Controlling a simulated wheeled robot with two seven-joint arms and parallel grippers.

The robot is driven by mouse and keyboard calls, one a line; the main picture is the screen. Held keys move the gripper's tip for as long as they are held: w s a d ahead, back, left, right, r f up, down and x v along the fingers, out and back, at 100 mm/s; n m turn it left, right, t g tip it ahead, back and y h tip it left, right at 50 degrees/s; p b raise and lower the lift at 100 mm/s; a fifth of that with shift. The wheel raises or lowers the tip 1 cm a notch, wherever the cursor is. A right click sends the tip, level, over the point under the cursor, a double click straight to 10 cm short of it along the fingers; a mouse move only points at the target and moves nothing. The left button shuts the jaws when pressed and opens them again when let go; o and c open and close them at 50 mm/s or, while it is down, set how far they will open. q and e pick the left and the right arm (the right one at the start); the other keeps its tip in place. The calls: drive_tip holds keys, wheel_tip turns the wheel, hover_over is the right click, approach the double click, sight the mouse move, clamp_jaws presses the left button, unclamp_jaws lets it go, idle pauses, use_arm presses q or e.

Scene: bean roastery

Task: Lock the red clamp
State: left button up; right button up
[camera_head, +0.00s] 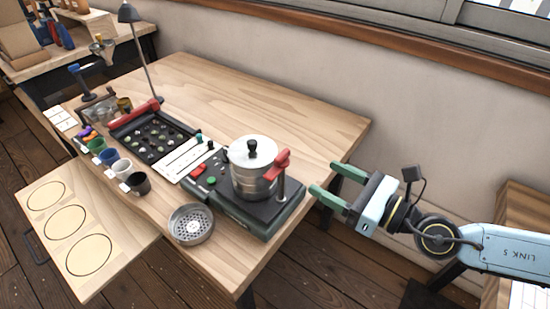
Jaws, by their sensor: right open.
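The red clamp (281,160) sits at the right side of the silver lidded pot (252,180), on a short post at the right end of the dark machine base (270,206). Whether it grips the pot rim is too small to tell. My right gripper (330,182) reaches in from the right with its green fingers apart and empty. It is just right of the clamp, beyond the table's edge, and does not touch the clamp. My left gripper is not in view.
A perforated metal bowl (190,223) stands in front of the base. Several coloured cups (122,168) and a dark sample tray (155,142) stand to the left, with a lamp (129,14) behind. The wooden table (290,104) is bare at the back right.

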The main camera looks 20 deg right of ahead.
sight(285, 158)
drive_tip(key=shift+n, duration=0.3)
drive_tip(key=p+x, duration=0.2)
drive_tip(key=x, duration=0.2)
drive_tip(key=p+x, duration=0.2)
drive_tip(key=x, duration=0.2)
drive_tip(key=r+p+x, duration=0.1)
drive_tip(key=p+x, duration=0.1)
drive_tip(key=x, duration=0.2)
drive_tip(key=shift+s+a, duration=0.15)
drive_tip(key=shift+a, duration=0.3)
drive_tip(key=shift+w+a+f, duration=0.1)
drive_tip(key=shift+w+a, duration=0.2)
drive_tip(key=shift+w, duration=0.1)
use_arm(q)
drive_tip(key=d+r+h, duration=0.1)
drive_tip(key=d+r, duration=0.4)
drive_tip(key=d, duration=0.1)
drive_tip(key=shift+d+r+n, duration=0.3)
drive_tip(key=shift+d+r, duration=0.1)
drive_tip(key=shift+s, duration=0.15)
